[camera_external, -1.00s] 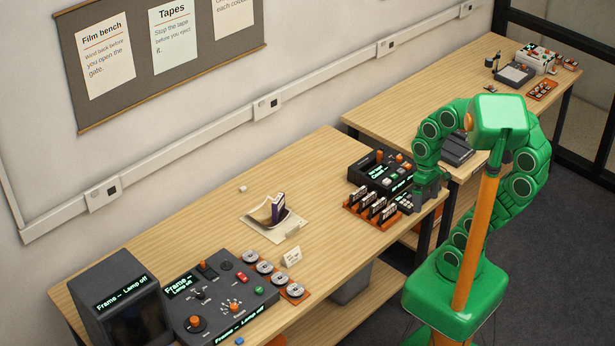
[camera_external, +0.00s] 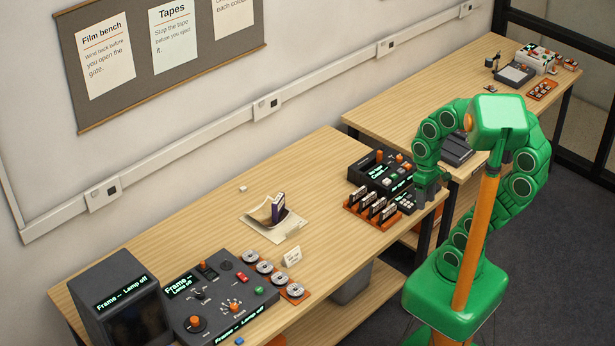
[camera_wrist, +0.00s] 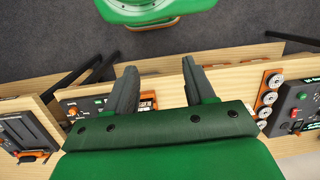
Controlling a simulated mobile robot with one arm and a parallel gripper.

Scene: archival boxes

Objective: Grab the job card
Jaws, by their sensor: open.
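A small white card with printed lines (camera_external: 292,256) stands on the near bench beside the film reels; I take it as the job card, though its text is too small to read. My gripper (camera_external: 424,197) is at the right end of this bench, by the tape rack and a dark console, well to the right of the card. In the wrist view my gripper (camera_wrist: 158,82) has its two dark fingers apart with nothing held between them. The card cannot be made out in the wrist view.
An orange rack of tapes (camera_external: 352,209) stands beside my gripper, before a dark tape console (camera_external: 361,172). A cream holder (camera_external: 262,213) with a dark item sits mid-bench. Reels (camera_external: 265,267) and a control panel (camera_external: 225,312) are left. Bare wood lies between rack and holder.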

